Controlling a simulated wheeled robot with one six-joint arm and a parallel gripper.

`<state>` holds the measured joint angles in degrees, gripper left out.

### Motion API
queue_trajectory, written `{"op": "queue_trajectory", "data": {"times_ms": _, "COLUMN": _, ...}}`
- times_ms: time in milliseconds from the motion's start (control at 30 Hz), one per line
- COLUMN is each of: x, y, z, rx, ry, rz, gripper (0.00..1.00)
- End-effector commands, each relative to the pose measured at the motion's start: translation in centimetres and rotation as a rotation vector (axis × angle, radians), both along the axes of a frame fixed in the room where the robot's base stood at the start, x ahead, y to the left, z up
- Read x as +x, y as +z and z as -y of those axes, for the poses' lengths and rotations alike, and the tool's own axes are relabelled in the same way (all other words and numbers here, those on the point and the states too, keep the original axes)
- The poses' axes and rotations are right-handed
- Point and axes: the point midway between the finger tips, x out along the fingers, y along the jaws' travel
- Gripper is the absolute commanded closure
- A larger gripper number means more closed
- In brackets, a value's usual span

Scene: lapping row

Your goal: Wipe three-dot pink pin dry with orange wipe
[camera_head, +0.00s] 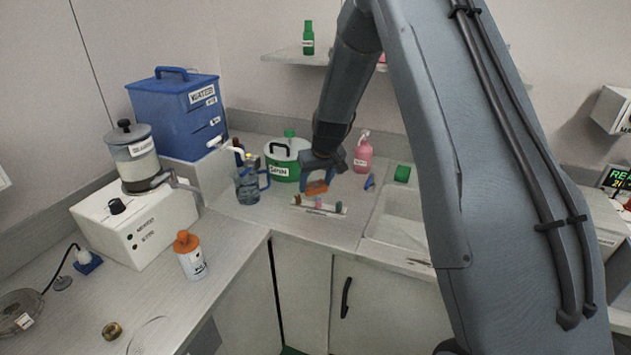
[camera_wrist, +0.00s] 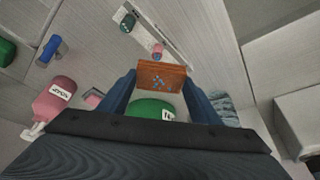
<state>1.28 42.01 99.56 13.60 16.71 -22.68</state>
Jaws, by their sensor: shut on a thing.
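My gripper (camera_head: 317,181) is shut on the orange wipe (camera_head: 317,188), a small block-like pad. In the wrist view the wipe (camera_wrist: 161,76) sits between my two blue fingers (camera_wrist: 160,88) and has blue marks on its face. A pink pin (camera_head: 319,202) stands in a pale rack (camera_head: 327,211) on the counter, below the wipe in the head view. In the wrist view the pink pin (camera_wrist: 157,48) shows just past the wipe's edge; I cannot tell whether they touch. Its dots are too small to read.
A pink bottle (camera_head: 362,153), a small blue object (camera_head: 369,182) and a green block (camera_head: 402,173) are to the right, near the sink (camera_head: 397,229). Counter in front of the rack is clear.

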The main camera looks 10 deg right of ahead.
Motion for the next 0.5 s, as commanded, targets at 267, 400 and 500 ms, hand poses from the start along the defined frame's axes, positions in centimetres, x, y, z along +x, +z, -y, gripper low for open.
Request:
{"op": "queue_trajectory", "data": {"times_ms": 267, "x": 0.0, "y": -1.2, "z": 0.0, "rx": 0.0, "ry": 0.0, "rz": 0.0, "gripper": 0.63}}
{"op": "queue_trajectory", "data": {"times_ms": 400, "x": 0.0, "y": -1.8, "z": 0.0, "rx": 0.0, "ry": 0.001, "rz": 0.0, "gripper": 0.63}}
{"op": "queue_trajectory", "data": {"times_ms": 500, "x": 0.0, "y": -2.5, "z": 0.0, "rx": -0.001, "ry": 0.001, "rz": -0.001, "gripper": 0.63}}
